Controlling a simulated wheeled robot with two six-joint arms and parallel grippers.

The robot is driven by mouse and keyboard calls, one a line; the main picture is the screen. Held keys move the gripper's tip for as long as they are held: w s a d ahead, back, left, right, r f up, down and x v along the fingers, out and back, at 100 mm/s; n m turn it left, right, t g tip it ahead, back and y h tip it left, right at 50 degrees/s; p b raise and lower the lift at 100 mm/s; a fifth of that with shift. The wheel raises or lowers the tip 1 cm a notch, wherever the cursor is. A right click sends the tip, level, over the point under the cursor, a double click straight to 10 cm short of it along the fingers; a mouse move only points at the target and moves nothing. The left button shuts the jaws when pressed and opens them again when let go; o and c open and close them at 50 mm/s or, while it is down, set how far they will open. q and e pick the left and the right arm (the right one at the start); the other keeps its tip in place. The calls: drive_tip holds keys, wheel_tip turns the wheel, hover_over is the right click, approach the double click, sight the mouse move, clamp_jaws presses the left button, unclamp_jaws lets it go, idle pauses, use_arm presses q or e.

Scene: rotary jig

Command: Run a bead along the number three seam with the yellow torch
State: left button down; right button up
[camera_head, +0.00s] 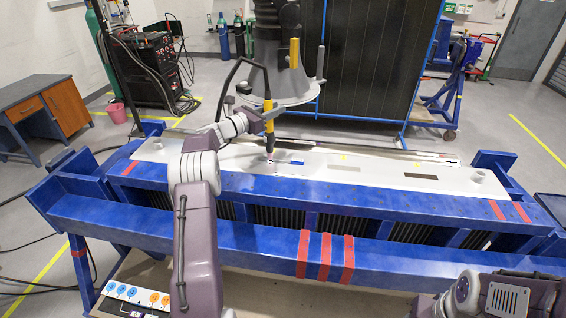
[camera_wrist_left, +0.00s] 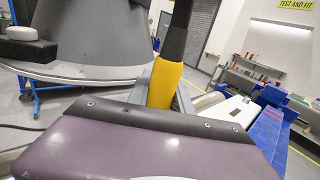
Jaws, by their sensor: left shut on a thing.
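My left gripper (camera_head: 264,121) is shut on the yellow torch (camera_head: 268,104), which it holds upright over the white panel (camera_head: 390,178). The torch's nozzle points down at the panel close to a small blue piece (camera_head: 291,161); I cannot tell whether its tip touches. In the left wrist view the torch's yellow body (camera_wrist_left: 165,84) stands between the fingers (camera_wrist_left: 162,90), with its black upper part above. The tip is hidden there. I cannot make out a number on any seam. Of my right arm only links show at the lower right.
The panel lies on a blue jig frame (camera_head: 150,215) with red tape bands. A large grey cone-shaped fixture (camera_head: 285,88) stands close behind the torch, and a dark panel (camera_head: 370,60) behind that. A board with numbered blue and orange circles (camera_head: 137,297) is at the lower left.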

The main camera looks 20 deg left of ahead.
use_arm(q)
drive_tip(key=shift+s+a+r+p, duration=0.15)
drive_tip(key=shift+a+p, duration=0.1)
drive_tip(key=shift+a, duration=0.3)
drive_tip(key=shift+s+a+f+p, duration=0.1)
drive_tip(key=shift+a+p, duration=0.1)
drive_tip(key=shift+a, duration=0.35)
drive_tip(key=shift+s+a+r+p, duration=0.15)
drive_tip(key=shift+a+p, duration=0.1)
drive_tip(key=shift+a, duration=0.3)
idle(0.6)
drive_tip(key=shift+s+a+p, duration=0.15)
drive_tip(key=shift+a+p, duration=0.2)
drive_tip(key=shift+a, duration=0.15)
drive_tip(key=shift+a+f, duration=0.15)
drive_tip(key=shift+a, duration=0.1)
drive_tip(key=shift+s+a, duration=0.1)
idle(0.5)
drive_tip(key=shift+a+p, duration=0.3)
drive_tip(key=shift+p, duration=0.05)
drive_tip(key=shift+r+p, duration=0.45)
drive_tip(key=shift+r, duration=0.3)
idle(3.3)
